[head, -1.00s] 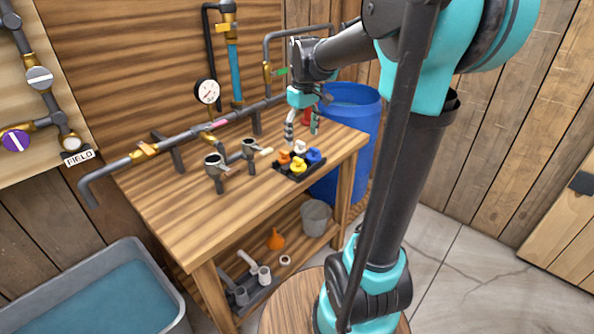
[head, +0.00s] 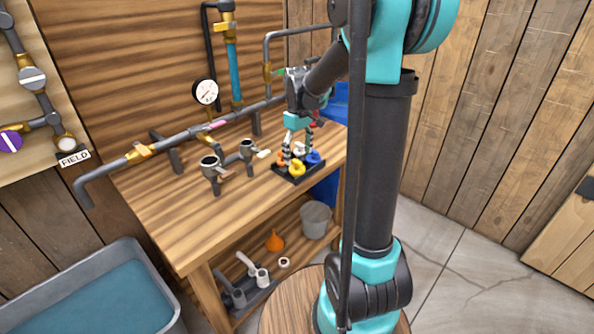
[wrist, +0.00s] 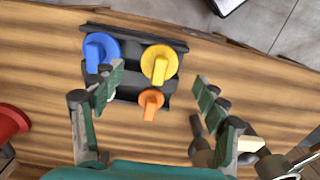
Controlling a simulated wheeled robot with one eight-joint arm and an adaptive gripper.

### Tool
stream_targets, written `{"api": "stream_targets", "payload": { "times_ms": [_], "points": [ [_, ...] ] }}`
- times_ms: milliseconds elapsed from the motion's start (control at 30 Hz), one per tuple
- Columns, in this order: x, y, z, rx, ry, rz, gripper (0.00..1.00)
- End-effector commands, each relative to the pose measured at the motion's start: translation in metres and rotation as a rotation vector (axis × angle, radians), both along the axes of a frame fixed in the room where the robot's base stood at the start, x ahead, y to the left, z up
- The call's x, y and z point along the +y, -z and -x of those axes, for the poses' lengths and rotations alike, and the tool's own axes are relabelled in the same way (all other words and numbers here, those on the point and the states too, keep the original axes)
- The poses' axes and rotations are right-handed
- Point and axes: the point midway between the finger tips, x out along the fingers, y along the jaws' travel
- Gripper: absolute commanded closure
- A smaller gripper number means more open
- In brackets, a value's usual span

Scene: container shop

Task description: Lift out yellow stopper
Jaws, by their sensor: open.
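The yellow stopper (head: 297,168) sits in a black tray (head: 293,178) on the workbench, at its near edge in the head view. In the wrist view the yellow stopper (wrist: 159,64) is a round cap with a raised grip, in the upper right of the tray (wrist: 130,32). A blue stopper (wrist: 101,49) is to its left and an orange one (wrist: 151,103) below it; a white one is mostly hidden behind a finger. My gripper (wrist: 158,88) is open and empty above the tray, its fingers spread to both sides of the yellow and orange stoppers.
Two grey pipe fittings (head: 212,166) stand on the bench left of the tray. A pipe run with a gauge (head: 205,92) is along the back. A red object (wrist: 12,122) shows at the wrist view's left edge. The bench front (head: 215,225) is clear.

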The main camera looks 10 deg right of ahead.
Motion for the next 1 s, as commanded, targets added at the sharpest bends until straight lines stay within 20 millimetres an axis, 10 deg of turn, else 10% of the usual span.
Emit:
{"api": "stream_targets", "payload": {
  "times_ms": [700, 1000],
  "points": [
    [0.002, 0.053, -0.003, 0.000, 0.000, 0.000, 0.26],
    [0.002, 0.053, -0.003, 0.000, 0.000, 0.000, 0.62]
  ]
}}
